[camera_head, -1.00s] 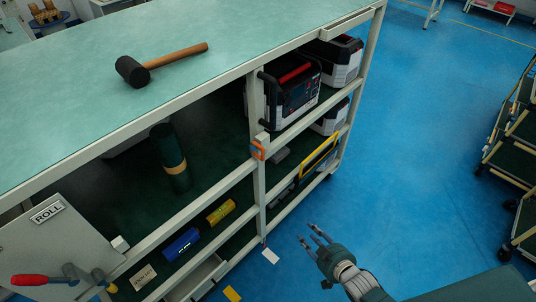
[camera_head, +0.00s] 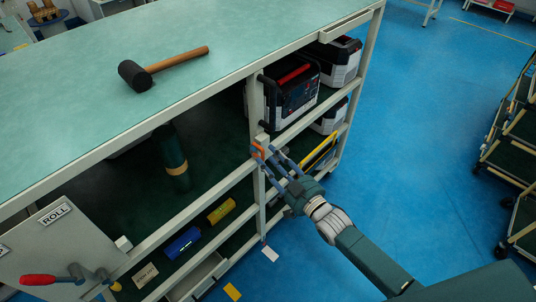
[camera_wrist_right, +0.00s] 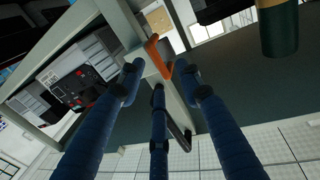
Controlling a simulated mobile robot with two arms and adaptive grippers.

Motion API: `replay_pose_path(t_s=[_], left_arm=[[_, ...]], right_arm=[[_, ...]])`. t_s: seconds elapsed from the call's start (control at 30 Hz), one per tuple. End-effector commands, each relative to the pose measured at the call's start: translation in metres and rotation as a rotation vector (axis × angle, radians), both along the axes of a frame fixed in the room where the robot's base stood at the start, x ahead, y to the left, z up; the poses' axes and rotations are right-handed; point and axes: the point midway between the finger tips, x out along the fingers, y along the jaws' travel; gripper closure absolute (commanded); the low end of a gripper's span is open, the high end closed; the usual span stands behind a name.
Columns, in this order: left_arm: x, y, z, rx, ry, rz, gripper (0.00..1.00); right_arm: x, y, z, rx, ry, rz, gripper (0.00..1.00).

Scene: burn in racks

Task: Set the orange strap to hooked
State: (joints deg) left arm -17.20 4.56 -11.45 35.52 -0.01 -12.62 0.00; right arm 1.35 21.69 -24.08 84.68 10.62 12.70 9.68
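The orange strap (camera_head: 257,151) is a small piece on the front post (camera_head: 261,190) of the shelving bench. It also shows in the right wrist view (camera_wrist_right: 160,56), bent against the pale post just beyond my fingertips. My right gripper (camera_head: 272,158) is at the post, with its blue fingers spread around the strap. In the right wrist view the fingers (camera_wrist_right: 163,78) are apart, with the strap between the upper two. Whether any finger touches the strap is not clear. My left gripper is not in view.
A black mallet (camera_head: 150,71) lies on the green bench top. Black and white machines (camera_head: 293,92) stand on the shelf right of the post, and a dark green roll (camera_head: 171,158) stands left of it. Blue floor on the right is free up to a dark cart (camera_head: 515,150).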

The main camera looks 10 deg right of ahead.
Motion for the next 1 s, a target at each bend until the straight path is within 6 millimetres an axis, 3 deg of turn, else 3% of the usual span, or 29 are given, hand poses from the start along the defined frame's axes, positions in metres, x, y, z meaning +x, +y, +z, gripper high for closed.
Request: replay_pose_path(t_s=[0.17,0.47,0.67,1.0], left_arm=[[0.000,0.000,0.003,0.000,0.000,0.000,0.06],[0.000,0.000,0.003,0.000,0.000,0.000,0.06],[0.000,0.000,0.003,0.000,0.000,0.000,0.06],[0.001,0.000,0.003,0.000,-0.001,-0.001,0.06]], right_arm=[[0.015,0.006,0.000,0.000,0.000,0.000,0.65],[0.017,0.007,-0.001,0.000,0.001,0.000,0.65],[0.017,0.007,-0.001,-0.001,0.002,0.000,1.00],[0.016,0.007,-0.001,-0.001,0.002,0.000,1.00]])
